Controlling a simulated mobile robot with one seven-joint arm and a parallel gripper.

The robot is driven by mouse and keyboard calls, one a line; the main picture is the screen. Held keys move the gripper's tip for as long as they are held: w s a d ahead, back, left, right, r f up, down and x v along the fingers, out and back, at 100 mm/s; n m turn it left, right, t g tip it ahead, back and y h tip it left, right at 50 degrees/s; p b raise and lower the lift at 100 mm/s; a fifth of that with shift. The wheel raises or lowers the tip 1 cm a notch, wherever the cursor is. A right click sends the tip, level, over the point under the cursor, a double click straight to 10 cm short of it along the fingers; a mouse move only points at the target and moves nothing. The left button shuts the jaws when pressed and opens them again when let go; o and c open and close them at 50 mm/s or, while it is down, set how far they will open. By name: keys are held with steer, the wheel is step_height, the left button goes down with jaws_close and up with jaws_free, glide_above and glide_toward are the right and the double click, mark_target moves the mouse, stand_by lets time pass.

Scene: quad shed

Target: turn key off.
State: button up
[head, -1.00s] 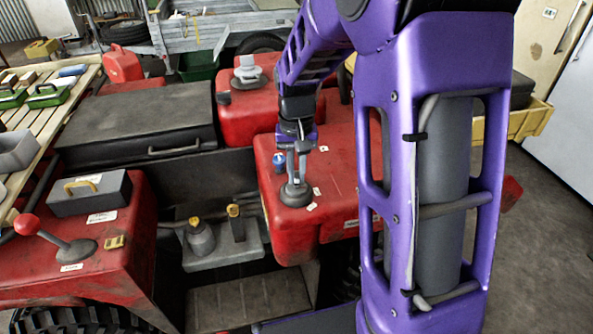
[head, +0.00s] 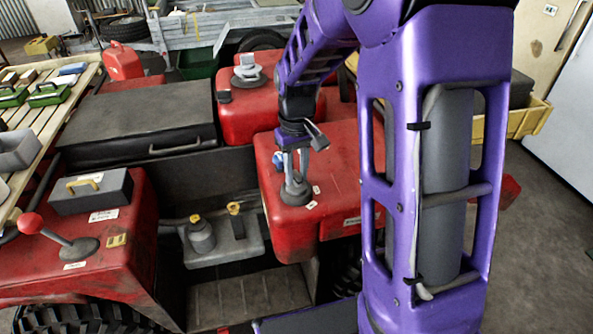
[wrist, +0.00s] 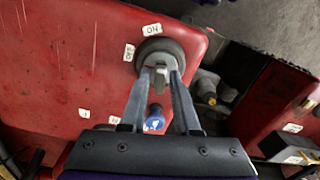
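The key (wrist: 160,77) is a small grey piece standing on a round dark key switch (wrist: 152,52) on a red panel. Labels "ON" (wrist: 152,30) and "OFF" (wrist: 129,52) sit beside the switch in the wrist view. My gripper (wrist: 163,72) points down at the switch, its two fingers spread on either side of the key. No clear grip on the key shows. In the head view the switch (head: 296,189) sits atop the red panel, with my gripper (head: 296,174) just above it; the fingers hide most of the key.
A blue-capped knob (wrist: 154,120) is close by, partly behind my fingers. To the left are a red-knobbed lever (head: 31,223), a grey box with a yellow handle (head: 90,191) and a wooden slat bench (head: 45,122). A black case (head: 140,118) lies behind.

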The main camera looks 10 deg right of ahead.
steer(key=shift+o, duration=0.5)
step_height(320, 180, up, 8)
steer(key=p, duration=0.6)
